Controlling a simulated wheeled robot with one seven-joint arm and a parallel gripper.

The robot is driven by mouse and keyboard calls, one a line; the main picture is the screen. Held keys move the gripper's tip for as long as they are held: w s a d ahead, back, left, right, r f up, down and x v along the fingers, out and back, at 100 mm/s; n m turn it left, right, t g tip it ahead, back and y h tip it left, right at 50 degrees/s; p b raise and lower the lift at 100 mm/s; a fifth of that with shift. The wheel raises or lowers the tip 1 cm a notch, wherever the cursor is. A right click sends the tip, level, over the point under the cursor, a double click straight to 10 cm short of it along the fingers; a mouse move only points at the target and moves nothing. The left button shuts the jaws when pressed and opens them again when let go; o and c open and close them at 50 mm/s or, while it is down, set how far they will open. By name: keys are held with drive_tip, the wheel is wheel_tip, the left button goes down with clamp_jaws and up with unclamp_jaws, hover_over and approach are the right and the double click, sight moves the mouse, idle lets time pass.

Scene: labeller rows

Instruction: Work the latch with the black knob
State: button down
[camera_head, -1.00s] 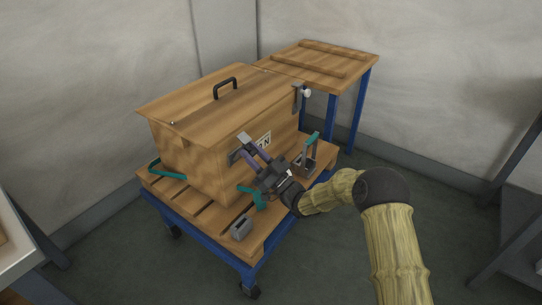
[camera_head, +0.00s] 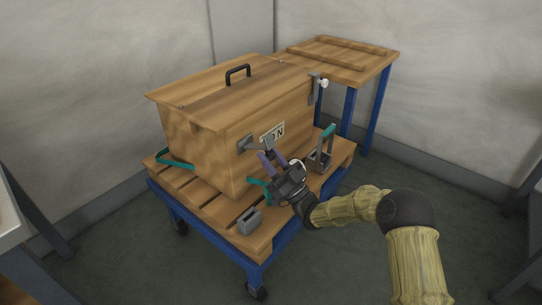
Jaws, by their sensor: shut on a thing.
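A wooden box (camera_head: 205,150) with a hinged lid stands on a slatted cart. On its front face, left of a white label (camera_head: 272,133), is a grey metal latch (camera_head: 246,143); its bar reaches out to the right from its plate. My gripper (camera_head: 268,152), with purple fingers, is at the free end of this bar and shut on the knob there. The knob itself is hidden between the fingers, so its black colour does not show. A second latch with a white knob (camera_head: 323,83) sits at the box's right end, apart from my gripper.
The blue-framed cart (camera_head: 213,237) also carries a grey block (camera_head: 249,220), a grey bracket with a teal top (camera_head: 320,155) and teal straps. A black handle (camera_head: 237,73) is on the lid. A wooden side table (camera_head: 375,63) stands behind right. Floor at the front right is clear.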

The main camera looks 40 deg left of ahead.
drive_tip(key=shift+a+f, duration=0.1)
drive_tip(key=shift+f, duration=0.45)
drive_tip(key=c, duration=1.5)
unclamp_jaws()
drive_tip(key=o, duration=0.4)
drive_tip(key=shift+a+f, duration=0.1)
drive_tip(key=shift+a, duration=0.05)
drive_tip(key=shift+c, duration=0.2)
drive_tip(key=shift+r, duration=0.2)
drive_tip(key=shift+d, duration=0.2)
drive_tip(key=shift+d+f, duration=0.15)
drive_tip(key=p+v, duration=0.4)
drive_tip(key=v, duration=1.3)
drive_tip(key=shift+s+d, duration=0.1)
